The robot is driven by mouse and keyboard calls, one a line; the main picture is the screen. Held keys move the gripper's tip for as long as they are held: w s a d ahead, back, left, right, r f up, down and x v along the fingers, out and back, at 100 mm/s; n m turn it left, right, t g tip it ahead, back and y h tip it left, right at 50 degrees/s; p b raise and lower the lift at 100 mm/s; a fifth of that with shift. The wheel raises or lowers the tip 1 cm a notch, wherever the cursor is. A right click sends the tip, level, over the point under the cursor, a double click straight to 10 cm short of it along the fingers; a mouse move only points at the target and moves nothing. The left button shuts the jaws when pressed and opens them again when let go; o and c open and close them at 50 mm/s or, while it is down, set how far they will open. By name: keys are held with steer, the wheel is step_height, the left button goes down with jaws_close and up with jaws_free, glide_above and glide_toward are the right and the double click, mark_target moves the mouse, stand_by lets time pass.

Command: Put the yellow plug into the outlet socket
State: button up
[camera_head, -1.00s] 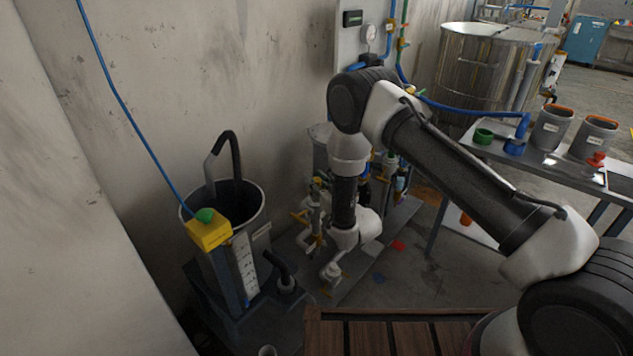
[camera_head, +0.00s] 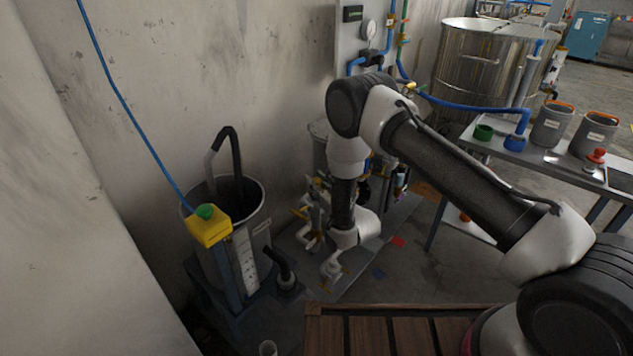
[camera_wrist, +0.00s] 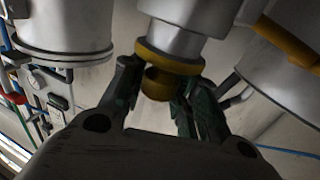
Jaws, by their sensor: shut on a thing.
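In the wrist view my gripper (camera_wrist: 160,80) has its two dark green fingers on either side of the yellow plug (camera_wrist: 158,86). It is shut on the plug. The plug is a rounded, dull yellow piece directly below a yellow ring (camera_wrist: 168,58) at the lower end of a grey metal pipe (camera_wrist: 187,20), which looks like the outlet socket. Plug and ring look very close. I cannot tell whether the plug has entered. In the head view my arm reaches down among the pipework, and the gripper and plug cannot be made out there.
Valves and pipes (camera_head: 312,225) stand close to the arm's end. A bucket (camera_head: 252,222) with a yellow box (camera_head: 208,227) is at left. A steel tank (camera_head: 485,65) and a table (camera_head: 480,150) are at right. A wooden slatted surface (camera_head: 390,335) is in front.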

steer(key=shift+f, duration=0.4)
steer(key=shift+f, duration=0.1)
steer(key=o, duration=1.2)
steer(key=v, duration=1.2)
